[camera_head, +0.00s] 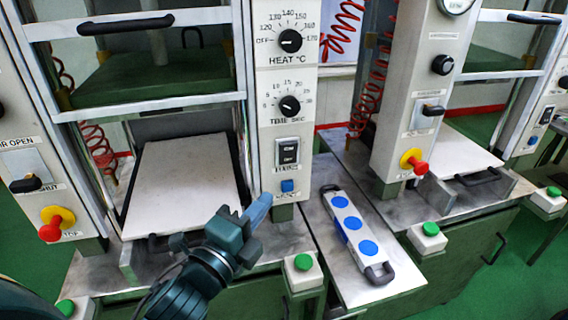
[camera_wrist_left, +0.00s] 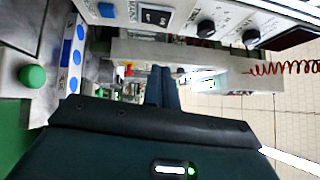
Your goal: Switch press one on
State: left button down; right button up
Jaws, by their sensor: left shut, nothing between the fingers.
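The press (camera_head: 145,110) at the left of the head view has a control column (camera_head: 285,120) with heat and time dials. A dark mains rocker switch (camera_head: 287,152) sits low on that column, above a blue button (camera_head: 287,186). I cannot tell which rocker position is set. My left gripper (camera_head: 263,203) is shut and empty, its blue-grey fingertips just left of and below the blue button. In the left wrist view, the shut fingers (camera_wrist_left: 163,88) point toward the column area; the rocker switch (camera_wrist_left: 156,16) and blue button (camera_wrist_left: 106,10) show above. My right gripper is out of view.
A white plate (camera_head: 183,185) lies in the press left of the column. A grey bar with blue discs (camera_head: 338,203) lies on the metal bench to the right. A green button box (camera_head: 303,263) stands below the column. A second press column (camera_head: 410,100) stands further right.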

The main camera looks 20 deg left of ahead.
pick_arm(q)
jog(key=shift+r, duration=0.15)
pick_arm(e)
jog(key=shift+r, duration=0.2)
pick_arm(q)
jog(key=p, duration=0.2)
send_near(294, 146)
jog(key=w+d, duration=0.2)
jog(key=d, duration=0.1)
jog(key=shift+w+a+r+p, duration=0.1)
jog(key=shift+w+a+p, duration=0.3)
jog(key=shift+w, duration=0.5)
jog(key=shift+w+a+r+p, duration=0.15)
jog(key=shift+w+a, duration=0.35)
jog(key=shift+w, duration=0.45)
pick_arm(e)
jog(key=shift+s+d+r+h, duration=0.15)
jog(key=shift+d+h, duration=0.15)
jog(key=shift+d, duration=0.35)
